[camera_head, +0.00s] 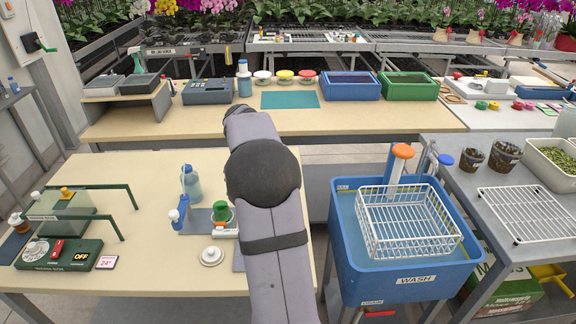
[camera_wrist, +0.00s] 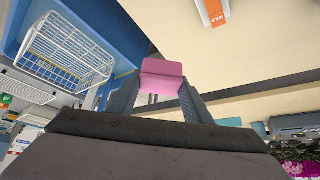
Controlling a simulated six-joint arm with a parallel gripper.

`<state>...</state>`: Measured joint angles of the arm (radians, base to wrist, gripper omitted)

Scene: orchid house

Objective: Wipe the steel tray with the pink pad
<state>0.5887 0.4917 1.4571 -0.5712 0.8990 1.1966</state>
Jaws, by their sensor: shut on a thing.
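My gripper (camera_wrist: 161,88) shows in the wrist view, its two dark fingers shut on the pink pad (camera_wrist: 162,70). The pad is a pink block held between the fingertips, with pale tabletop beyond it; I cannot tell its height above any surface. In the head view my arm hides the gripper and pad. I cannot make out the steel tray for certain. A flat grey edge (camera_head: 238,260) shows just left of my arm on the near table, mostly hidden by the arm, and may be part of it.
A blue wash tub (camera_head: 405,284) with a white wire basket (camera_head: 408,222) stands right of my arm. On the near table are a blue bottle (camera_head: 192,184), a green cup (camera_head: 220,212) and a white lid (camera_head: 211,256). The near table's front middle is mostly clear.

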